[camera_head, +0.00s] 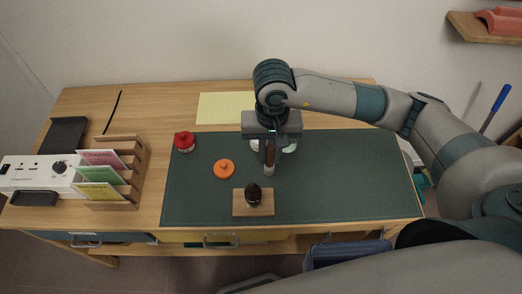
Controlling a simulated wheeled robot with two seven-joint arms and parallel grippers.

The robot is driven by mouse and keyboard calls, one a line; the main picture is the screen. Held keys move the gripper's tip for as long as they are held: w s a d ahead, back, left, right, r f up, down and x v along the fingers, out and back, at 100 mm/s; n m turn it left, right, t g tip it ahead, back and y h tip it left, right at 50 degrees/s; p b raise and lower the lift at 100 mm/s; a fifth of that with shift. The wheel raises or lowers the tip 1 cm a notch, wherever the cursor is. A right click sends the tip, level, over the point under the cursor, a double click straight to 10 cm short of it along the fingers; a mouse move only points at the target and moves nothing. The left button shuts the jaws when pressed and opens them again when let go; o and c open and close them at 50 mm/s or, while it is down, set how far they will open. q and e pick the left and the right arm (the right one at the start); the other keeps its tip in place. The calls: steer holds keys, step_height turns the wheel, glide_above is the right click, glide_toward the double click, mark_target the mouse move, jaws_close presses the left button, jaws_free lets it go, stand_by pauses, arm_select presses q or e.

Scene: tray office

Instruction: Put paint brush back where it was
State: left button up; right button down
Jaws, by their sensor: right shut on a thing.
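My right gripper (269,153) reaches down over the green mat (340,175), right of the orange round object. It is shut on a slim upright thing with a brown upper part and a pale lower end, which seems to be the paint brush (269,168). The fingers hide part of it, and I cannot tell whether its lower end touches the mat. A pale, glassy container (290,146) is partly hidden behind the gripper. A wooden block (240,209) with a dark round-topped object (254,192) on it stands in front. My left gripper is not in view.
An orange round object (224,169) and a red-lidded jar (184,142) are left of the gripper. A yellow sheet (220,107) lies behind. A wooden rack of cards (132,190) and a white power unit (35,173) stand left. The mat's right side is clear.

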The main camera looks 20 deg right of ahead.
steer(key=w+f, duration=0.1)
steer(key=w+f+p, duration=0.1)
steer(key=w, duration=0.1)
steer(key=w+f, duration=0.1)
steer(key=w, duration=0.1)
steer(key=shift+a, duration=0.4)
step_height(320, 180, down, 4)
steer(key=shift+f+p, duration=0.1)
steer(key=shift+p, duration=1.15)
